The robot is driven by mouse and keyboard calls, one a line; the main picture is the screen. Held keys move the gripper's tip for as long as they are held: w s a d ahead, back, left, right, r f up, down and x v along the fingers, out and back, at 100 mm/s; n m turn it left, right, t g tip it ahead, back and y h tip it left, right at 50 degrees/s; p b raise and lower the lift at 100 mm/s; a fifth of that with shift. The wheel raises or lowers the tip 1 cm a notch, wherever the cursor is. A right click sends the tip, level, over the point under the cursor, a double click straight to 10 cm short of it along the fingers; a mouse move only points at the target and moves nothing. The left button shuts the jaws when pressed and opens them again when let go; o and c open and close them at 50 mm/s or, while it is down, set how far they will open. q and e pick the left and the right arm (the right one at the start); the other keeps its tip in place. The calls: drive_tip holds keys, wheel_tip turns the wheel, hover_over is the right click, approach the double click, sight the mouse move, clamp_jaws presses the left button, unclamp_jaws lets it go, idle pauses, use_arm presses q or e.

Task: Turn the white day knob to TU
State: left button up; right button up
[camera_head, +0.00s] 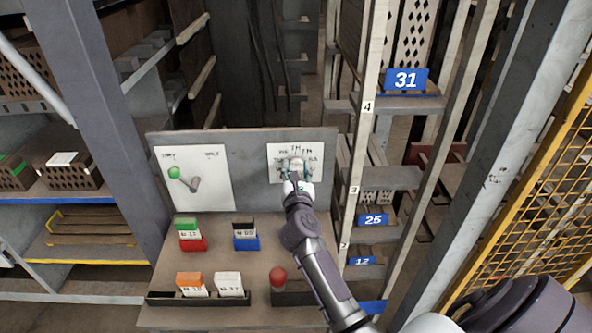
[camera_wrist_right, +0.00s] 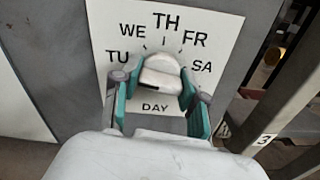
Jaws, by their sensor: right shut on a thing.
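The white day knob (camera_wrist_right: 161,66) sits on a white dial card (camera_wrist_right: 222,28) printed TU, WE, TH, FR and SA around the top and DAY below. The card (camera_head: 314,150) is on the right of a grey upright panel in the head view. My right gripper (camera_wrist_right: 157,84) has its two teal-padded fingers on either side of the knob and is shut on it. It also shows in front of the card in the head view (camera_head: 297,172). The knob's upper end is toward TH; its exact pointing direction is hard to tell. My left gripper is out of view.
A lever with a green ball (camera_head: 174,172) is on the panel's left card. Shelf posts and a yellow mesh (camera_head: 540,190) stand right.

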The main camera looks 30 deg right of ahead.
drive_tip(key=o, duration=1.1)
drive_tip(key=shift+o, duration=0.2)
drive_tip(key=v, duration=1.2)
drive_tip(key=shift+f, duration=0.1)
